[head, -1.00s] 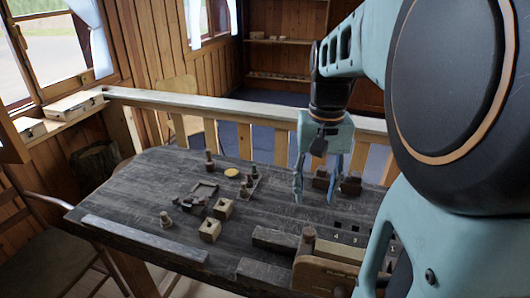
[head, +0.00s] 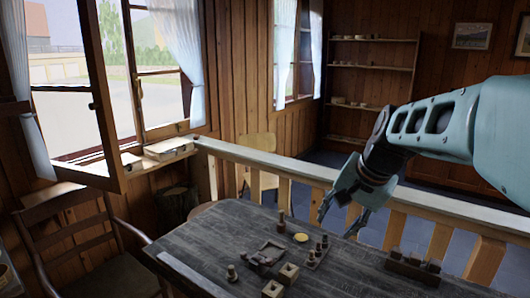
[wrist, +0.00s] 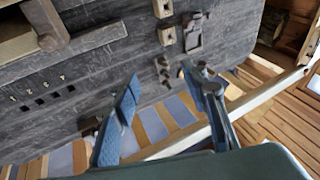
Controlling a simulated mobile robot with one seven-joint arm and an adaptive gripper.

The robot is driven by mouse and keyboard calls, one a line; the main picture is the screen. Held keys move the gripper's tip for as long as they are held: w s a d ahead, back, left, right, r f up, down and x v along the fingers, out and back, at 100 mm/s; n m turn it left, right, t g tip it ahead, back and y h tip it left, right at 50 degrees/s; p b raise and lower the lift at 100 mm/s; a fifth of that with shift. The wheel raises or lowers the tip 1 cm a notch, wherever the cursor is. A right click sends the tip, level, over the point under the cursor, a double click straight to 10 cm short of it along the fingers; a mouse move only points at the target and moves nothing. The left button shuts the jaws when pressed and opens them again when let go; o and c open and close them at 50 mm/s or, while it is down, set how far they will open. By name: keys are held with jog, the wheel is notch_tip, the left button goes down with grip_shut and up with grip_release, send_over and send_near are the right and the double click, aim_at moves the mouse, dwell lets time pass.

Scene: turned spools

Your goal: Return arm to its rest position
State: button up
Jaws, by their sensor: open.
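My gripper (head: 341,217) is open and empty in the head view, held in the air above the far right part of the dark wooden table, near the railing. In the wrist view its two blue fingers (wrist: 165,105) are spread apart with nothing between them. The dark table (head: 205,236) lies below, with turned spools on it. One spool (head: 231,272) stands at the front left. Another dark spool (head: 281,215) stands farther back.
A wooden railing (head: 270,163) runs behind the table. A dark block rack (head: 413,268) sits at the right. A chair (head: 80,235) stands at the left.

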jog(key=w+a+r+m+t+y+p, duration=0.1)
jog(key=w+a+r+m+t, duration=0.1)
jog(key=w+a+r+t, duration=0.25)
jog(key=s+f+n+g+h, duration=0.1)
jog(key=s+f+n+g, duration=0.1)
jog(key=s, duration=0.9)
jog(key=s+d+f+n+g+h, duration=0.1)
jog(key=s+f+n, duration=0.3)
jog(key=s+n, duration=0.3)
jog(key=s, duration=0.5)
jog(key=shift+s+d+f+g+h, duration=0.15)
jog(key=shift+s+d+g+h, duration=0.1)
jog(key=shift+g+h, duration=0.15)
jog(key=shift+w, duration=0.1)
jog(key=shift+c, duration=0.5)
